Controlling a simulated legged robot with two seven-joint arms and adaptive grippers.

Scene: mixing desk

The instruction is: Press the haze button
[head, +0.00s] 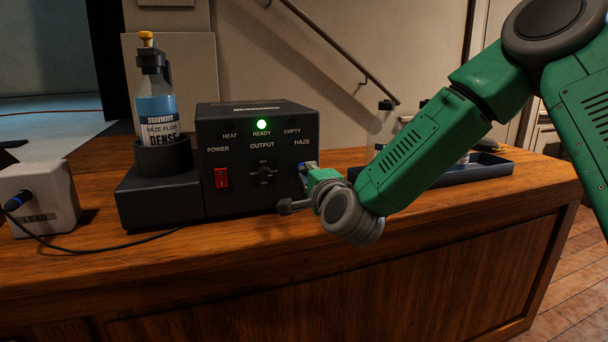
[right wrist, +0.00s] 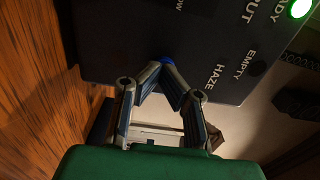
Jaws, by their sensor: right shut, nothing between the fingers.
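The black haze machine (head: 255,165) stands on the wooden desk, its front panel facing me and its green READY light lit. Its HAZE label is at the panel's right. In the head view the gripper hides the button. My left gripper is not in view.
A red power switch (head: 221,178) and a dark output knob (head: 265,172) sit left of my gripper. A haze fluid bottle (head: 157,110) stands in a holder on the left. A white box (head: 38,190) with a cable is farther left. A dark tray (head: 480,170) lies behind my arm.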

